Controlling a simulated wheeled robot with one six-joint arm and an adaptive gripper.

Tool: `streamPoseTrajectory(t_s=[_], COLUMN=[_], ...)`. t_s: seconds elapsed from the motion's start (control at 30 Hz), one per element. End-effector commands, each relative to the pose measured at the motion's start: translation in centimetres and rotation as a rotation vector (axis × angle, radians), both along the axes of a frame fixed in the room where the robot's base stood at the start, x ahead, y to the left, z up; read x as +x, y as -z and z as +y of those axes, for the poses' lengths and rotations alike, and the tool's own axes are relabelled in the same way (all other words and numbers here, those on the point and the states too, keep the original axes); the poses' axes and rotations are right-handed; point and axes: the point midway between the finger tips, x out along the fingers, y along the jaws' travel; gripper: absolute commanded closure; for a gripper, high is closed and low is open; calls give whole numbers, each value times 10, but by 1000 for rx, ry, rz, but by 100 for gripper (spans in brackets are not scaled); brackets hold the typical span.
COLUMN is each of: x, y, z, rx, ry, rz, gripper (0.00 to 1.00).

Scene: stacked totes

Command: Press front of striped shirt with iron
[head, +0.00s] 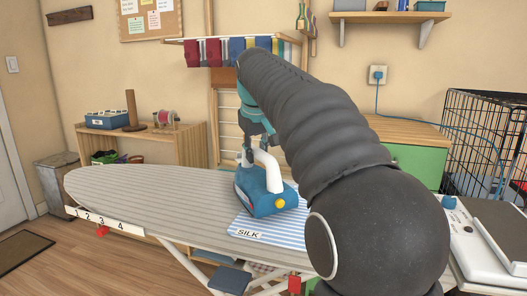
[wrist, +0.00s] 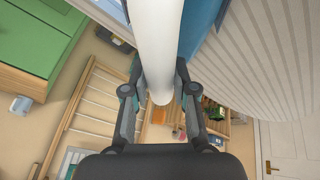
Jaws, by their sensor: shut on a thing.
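A blue iron (head: 262,198) with a white handle (head: 266,162) and a yellow knob is over the ironing board (head: 140,190), above or on the far part of the striped shirt. I cannot tell whether its sole touches the cloth. My gripper (head: 248,148) is shut on the handle; in the wrist view my gripper (wrist: 160,98) has a finger on each side of the white handle (wrist: 157,45). The blue-and-white striped shirt (head: 285,232) lies flat on the board with a "SILK" label at its near edge. My arm and the iron hide part of it.
A numbered strip (head: 103,220) runs along the board's near left edge. A wooden shelf (head: 165,150) and a drying rack (head: 222,120) stand behind. A green-fronted cabinet (head: 415,160) and a wire cage (head: 485,135) are at right. The board's left half is clear.

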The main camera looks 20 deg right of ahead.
Motion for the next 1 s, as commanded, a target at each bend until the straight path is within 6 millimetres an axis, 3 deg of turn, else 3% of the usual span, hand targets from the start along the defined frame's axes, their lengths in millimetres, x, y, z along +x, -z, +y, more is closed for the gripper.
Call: streamPoseTrajectory(t_s=[0.23,0.3,1.0], x=[3,3,2], y=[-3,-21,-78], z=[10,8,6], rx=[0,1,0], ry=[7,10,10], rz=[-1,-6,-5], gripper=[100,100,100])
